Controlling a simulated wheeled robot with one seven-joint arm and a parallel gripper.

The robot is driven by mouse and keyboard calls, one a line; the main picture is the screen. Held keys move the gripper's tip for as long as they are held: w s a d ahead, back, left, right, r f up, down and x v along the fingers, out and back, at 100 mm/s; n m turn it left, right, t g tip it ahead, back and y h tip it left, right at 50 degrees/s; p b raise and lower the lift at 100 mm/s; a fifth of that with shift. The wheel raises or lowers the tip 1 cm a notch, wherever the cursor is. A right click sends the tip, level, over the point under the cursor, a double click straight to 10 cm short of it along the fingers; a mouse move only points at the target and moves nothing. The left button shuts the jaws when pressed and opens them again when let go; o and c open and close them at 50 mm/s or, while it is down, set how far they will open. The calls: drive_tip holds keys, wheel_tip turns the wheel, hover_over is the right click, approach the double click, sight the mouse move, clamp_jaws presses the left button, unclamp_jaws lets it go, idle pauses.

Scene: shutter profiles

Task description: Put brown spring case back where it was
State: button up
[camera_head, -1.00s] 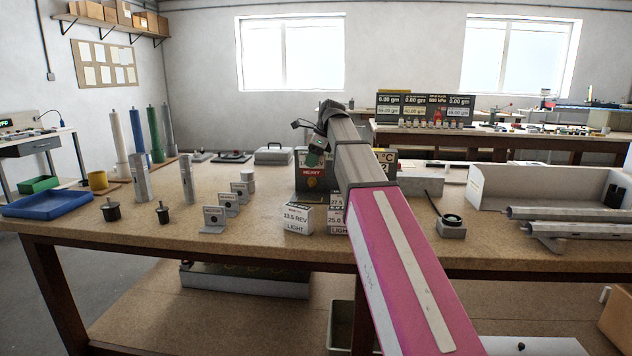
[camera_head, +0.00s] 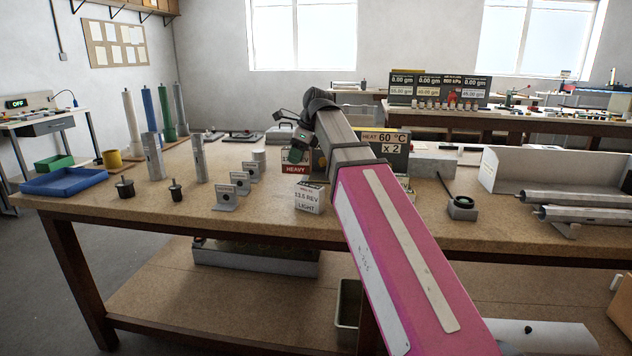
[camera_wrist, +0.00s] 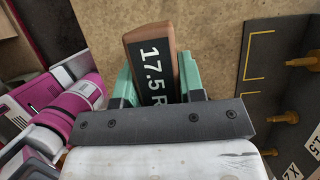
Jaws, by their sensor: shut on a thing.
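The brown spring case (camera_wrist: 170,36) shows in the wrist view. It has a dark label reading "17.5 R", and its lower end is hidden by my gripper. My gripper (camera_wrist: 155,85) has green fingers shut on either side of the case. In the head view my gripper (camera_head: 297,153) is above the bench, in front of the HEAVY sign; the case cannot be made out there. A dark board (camera_wrist: 262,88) with yellow corner outlines and brass pegs lies to the right of the case in the wrist view.
On the bench (camera_head: 140,205), a "13.5 REV LIGHT" sign (camera_head: 310,198) stands below my gripper. Small grey brackets (camera_head: 226,197) stand to its left. A HEAT 60 °C display (camera_head: 385,140) is behind my arm.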

drive_tip(key=shift+w+d+f, duration=1)
drive_tip(key=shift+d+f, duration=0.05)
drive_tip(key=shift+f, duration=0.5)
drive_tip(key=shift+w+d+f, duration=0.95)
drive_tip(key=shift+d+f, duration=0.05)
drive_tip(key=shift+f, duration=0.5)
drive_tip(key=shift+w+d+f, duration=1)
drive_tip(key=shift+d+f, duration=0.05)
drive_tip(key=shift+f, duration=0.5)
drive_tip(key=shift+f, duration=0.1)
drive_tip(key=o, duration=1.1)
drive_tip(key=shift+o, duration=0.2)
drive_tip(key=v, duration=1.2)
drive_tip(key=shift+s+a, duration=0.1)
drive_tip(key=shift+s, duration=0.1)
